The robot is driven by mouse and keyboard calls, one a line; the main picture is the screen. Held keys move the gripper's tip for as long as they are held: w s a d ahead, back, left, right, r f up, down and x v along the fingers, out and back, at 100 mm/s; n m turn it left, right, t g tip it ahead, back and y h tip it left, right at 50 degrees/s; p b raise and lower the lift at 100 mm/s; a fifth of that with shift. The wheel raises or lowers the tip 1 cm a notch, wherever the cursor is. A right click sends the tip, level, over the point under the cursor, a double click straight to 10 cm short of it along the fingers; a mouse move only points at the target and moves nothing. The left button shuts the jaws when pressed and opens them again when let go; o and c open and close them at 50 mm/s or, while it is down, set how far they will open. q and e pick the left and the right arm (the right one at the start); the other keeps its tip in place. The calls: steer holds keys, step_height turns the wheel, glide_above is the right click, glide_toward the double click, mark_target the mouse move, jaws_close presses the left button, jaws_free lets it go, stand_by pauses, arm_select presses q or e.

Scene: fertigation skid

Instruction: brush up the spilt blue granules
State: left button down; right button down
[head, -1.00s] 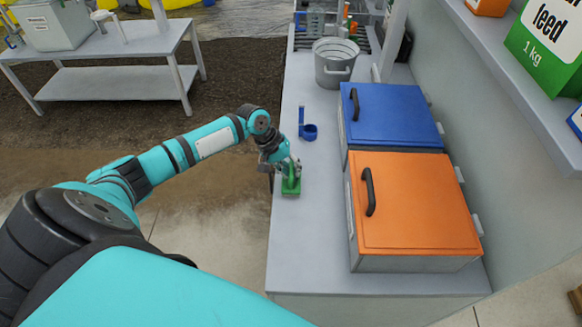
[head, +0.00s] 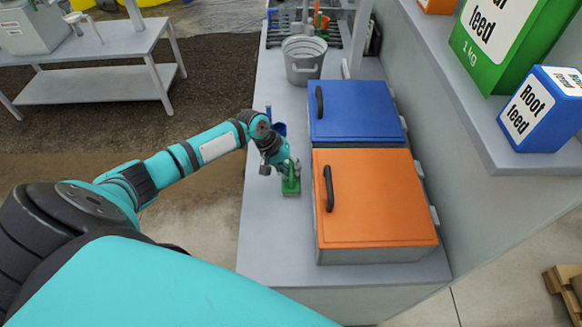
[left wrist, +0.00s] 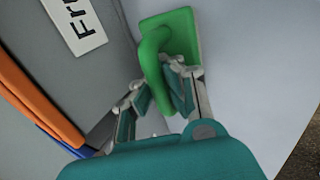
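A green brush (head: 291,186) is at the bench top, left of the orange-lidded box. Its flat green head and raised handle also show in the left wrist view (left wrist: 186,40). My left gripper (head: 284,168) is above the brush; in the left wrist view its fingers (left wrist: 162,88) close around the handle. I cannot tell whether the brush touches the bench. A blue cup-like item (head: 279,128) stands behind my left wrist, partly hidden. I see no blue granules in either view. My right gripper is not in view.
The orange-lidded box (head: 373,203) and blue-lidded box (head: 362,109) stand along the bench's right side. A grey bucket (head: 303,62) is further back. The bench top (head: 268,235) is clear in front of the brush. Feed boxes stand on a shelf (head: 480,120) at right.

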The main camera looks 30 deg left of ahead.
arm_select(q)
steer(key=r+p, duration=0.2)
steer(key=r, duration=0.1)
steer(key=shift+w+d, duration=0.2)
steer(key=r+p, duration=0.3)
steer(key=shift+s+a, duration=0.2)
steer(key=shift+s, duration=0.05)
step_height(320, 180, up, 2)
steer(key=shift+w+d+p, duration=0.1)
steer(key=shift+p, duration=0.95)
steer(key=shift+r+p, duration=0.35)
steer(key=shift+f, duration=0.1)
